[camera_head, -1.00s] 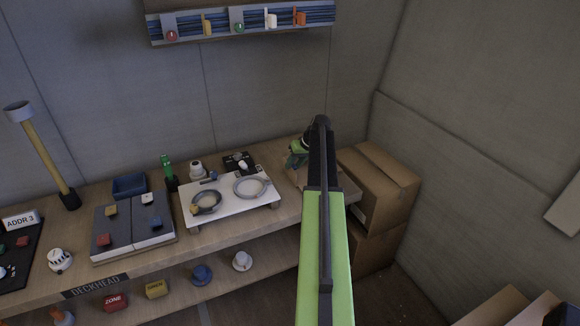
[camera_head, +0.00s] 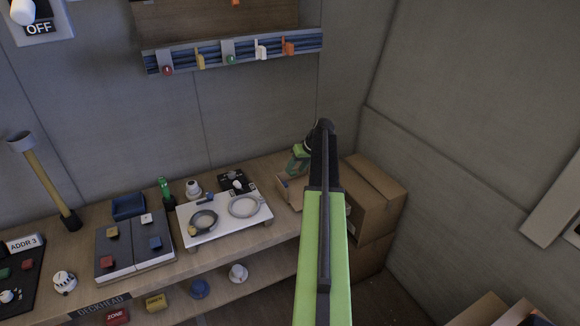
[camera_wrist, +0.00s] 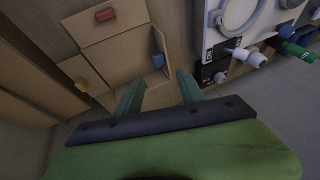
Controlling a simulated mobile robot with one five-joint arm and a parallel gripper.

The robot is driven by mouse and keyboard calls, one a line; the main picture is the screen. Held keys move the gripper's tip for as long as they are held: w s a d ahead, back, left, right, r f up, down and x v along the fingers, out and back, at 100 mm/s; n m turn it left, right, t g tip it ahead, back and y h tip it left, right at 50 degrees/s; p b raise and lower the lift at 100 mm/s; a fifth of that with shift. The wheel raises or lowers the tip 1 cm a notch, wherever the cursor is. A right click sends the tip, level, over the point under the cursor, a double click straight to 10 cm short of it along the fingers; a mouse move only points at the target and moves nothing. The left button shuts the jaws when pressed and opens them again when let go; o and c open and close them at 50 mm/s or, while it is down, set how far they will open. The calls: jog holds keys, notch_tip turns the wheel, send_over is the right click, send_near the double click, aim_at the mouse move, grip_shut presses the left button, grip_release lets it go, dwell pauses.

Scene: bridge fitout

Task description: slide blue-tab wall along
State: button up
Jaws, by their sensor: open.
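A light wooden open box shows in the wrist view at upper left and middle. Its blue tab (camera_wrist: 159,60) sits on a thin wall (camera_wrist: 160,75) at the box's right side. A red tab (camera_wrist: 105,14) and a yellow tab (camera_wrist: 81,85) sit on its other parts. My gripper (camera_wrist: 160,90) is open and empty, its fingertips just below the blue tab in that picture; I cannot tell whether they touch the wall. In the head view my gripper (camera_head: 298,162) is over the box (camera_head: 290,194) at the bench's right end, mostly hidden by my arm.
A white board (camera_head: 225,221) with two rings stands left of the box, with a black switch plate (camera_head: 238,180) behind it. Cardboard boxes (camera_head: 375,195) stand right of it. A rail with coloured tabs (camera_head: 232,53) hangs on the wall above.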

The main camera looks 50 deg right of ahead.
jog(key=p+v, duration=0.4)
jog(key=v, duration=0.2)
jog(key=shift+r, duration=0.3)
